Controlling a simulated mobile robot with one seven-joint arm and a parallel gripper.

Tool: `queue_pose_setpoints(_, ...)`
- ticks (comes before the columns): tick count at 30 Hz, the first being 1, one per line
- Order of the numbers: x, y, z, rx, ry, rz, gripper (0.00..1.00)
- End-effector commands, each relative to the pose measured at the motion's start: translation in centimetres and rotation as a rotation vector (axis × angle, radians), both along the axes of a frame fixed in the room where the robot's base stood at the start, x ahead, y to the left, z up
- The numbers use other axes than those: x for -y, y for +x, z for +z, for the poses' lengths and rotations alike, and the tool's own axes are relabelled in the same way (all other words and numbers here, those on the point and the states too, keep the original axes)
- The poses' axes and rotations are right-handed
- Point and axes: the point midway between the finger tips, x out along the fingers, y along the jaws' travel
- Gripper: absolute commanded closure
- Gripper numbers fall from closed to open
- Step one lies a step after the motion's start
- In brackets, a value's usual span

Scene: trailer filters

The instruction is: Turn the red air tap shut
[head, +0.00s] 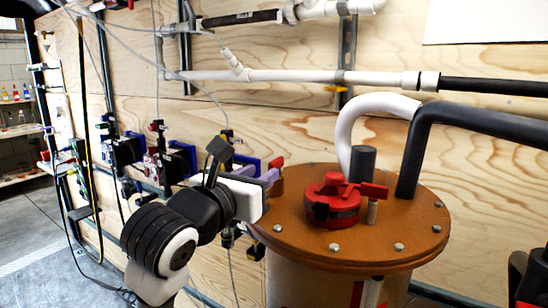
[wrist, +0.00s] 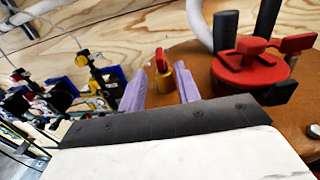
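A small tap with a red handle and brass-yellow body (wrist: 162,75) stands near the edge of the brown round lid (head: 300,240). In the wrist view it shows between the two lavender fingers of my gripper (wrist: 161,66). The fingers are apart, with a gap beside the tap; whether they reach around it is unclear. In the head view my gripper (head: 262,172) is at the lid's left edge, and a bit of red (head: 277,163) shows behind the fingertips; the rest is hidden. Another red lever (head: 373,190) sits on a grey post on the lid.
A large red cap (head: 331,200) sits on the lid, right of my gripper. A dark pipe (head: 420,125) and a white hose (head: 345,130) rise behind it. Several valves with blue and red parts (head: 160,160) line the wooden wall at left.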

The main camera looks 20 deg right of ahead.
Motion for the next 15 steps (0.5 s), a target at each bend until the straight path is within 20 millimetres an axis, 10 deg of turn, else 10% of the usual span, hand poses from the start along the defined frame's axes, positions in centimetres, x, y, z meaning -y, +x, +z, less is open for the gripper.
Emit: queue_pose_setpoints(15,5.2,4.8,0.1,0.001,-0.001,0.0,0.67)
